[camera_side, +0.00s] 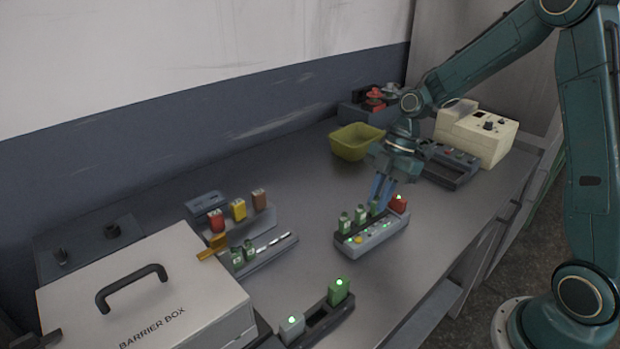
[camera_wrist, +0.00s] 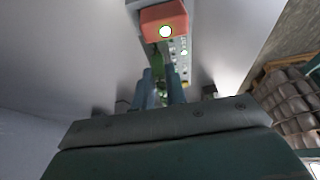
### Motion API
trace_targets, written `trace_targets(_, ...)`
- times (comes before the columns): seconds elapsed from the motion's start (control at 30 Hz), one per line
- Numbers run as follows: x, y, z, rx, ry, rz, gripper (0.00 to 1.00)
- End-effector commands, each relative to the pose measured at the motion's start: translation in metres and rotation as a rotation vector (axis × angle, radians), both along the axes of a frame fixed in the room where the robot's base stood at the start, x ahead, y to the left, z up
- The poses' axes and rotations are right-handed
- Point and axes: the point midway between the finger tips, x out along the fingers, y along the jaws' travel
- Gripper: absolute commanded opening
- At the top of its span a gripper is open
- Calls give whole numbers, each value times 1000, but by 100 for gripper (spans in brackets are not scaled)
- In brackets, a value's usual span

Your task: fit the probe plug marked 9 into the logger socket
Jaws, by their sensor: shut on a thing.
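My gripper (camera_side: 380,194) points down with its blue fingers over a grey unit (camera_side: 372,244) that has lit lamps along its front. It is shut on a green plug (camera_side: 375,208) at the back row of that unit, beside a red block (camera_side: 398,203). Two more green plugs (camera_side: 352,219) stand upright to its left on the same unit. In the wrist view the fingers (camera_wrist: 162,88) point toward the unit, with green between them and the red block (camera_wrist: 164,22) beyond. I cannot read the mark on the held plug, nor tell whether it is seated; its lower end is hidden.
A rack (camera_side: 266,252) with two green plugs stands left, near red, yellow and brown blocks (camera_side: 238,209). A barrier box (camera_side: 150,300) fills the front left. A dark holder (camera_side: 322,319) with green-lit blocks is in front. A yellow-green bin (camera_side: 356,142) and cream device (camera_side: 478,135) are behind.

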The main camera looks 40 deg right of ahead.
Motion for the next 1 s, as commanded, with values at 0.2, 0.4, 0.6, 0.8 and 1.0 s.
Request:
trace_targets(0.2,0,0,-2,0,0,0,0)
trace_targets(0.4,0,0,-2,0,-1,1,33)
trace_targets(0.6,0,0,-2,0,-1,1,39)
trace_targets(0.8,0,-1,-1,0,-1,0,39)
trace_targets(1.0,0,-5,9,1,-3,0,39)
